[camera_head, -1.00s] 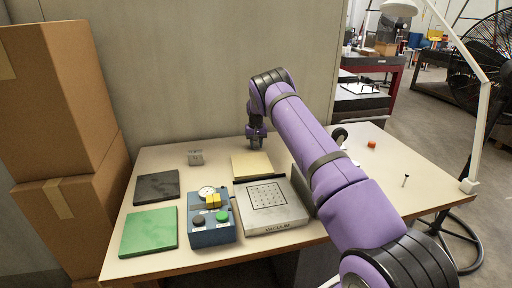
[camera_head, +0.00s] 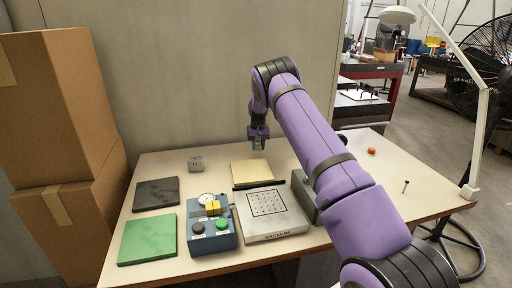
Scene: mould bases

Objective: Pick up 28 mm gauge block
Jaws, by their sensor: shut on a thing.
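My gripper (camera_head: 259,146) points down at the back of the table, just behind the tan pad (camera_head: 250,173). It is shut on a small grey piece between its fingertips, which looks like the gauge block. The piece is mostly hidden by the fingers, and no size marking can be read. A separate small grey metal block (camera_head: 196,163) with dark marks stands on the table to the left of my gripper.
A vacuum plate (camera_head: 284,226) with a dotted square stands in front of the pad. A blue box (camera_head: 212,240) with buttons and a dial is beside it. Black (camera_head: 157,193) and green (camera_head: 147,240) plates lie left. Cardboard boxes (camera_head: 60,110) stand at far left.

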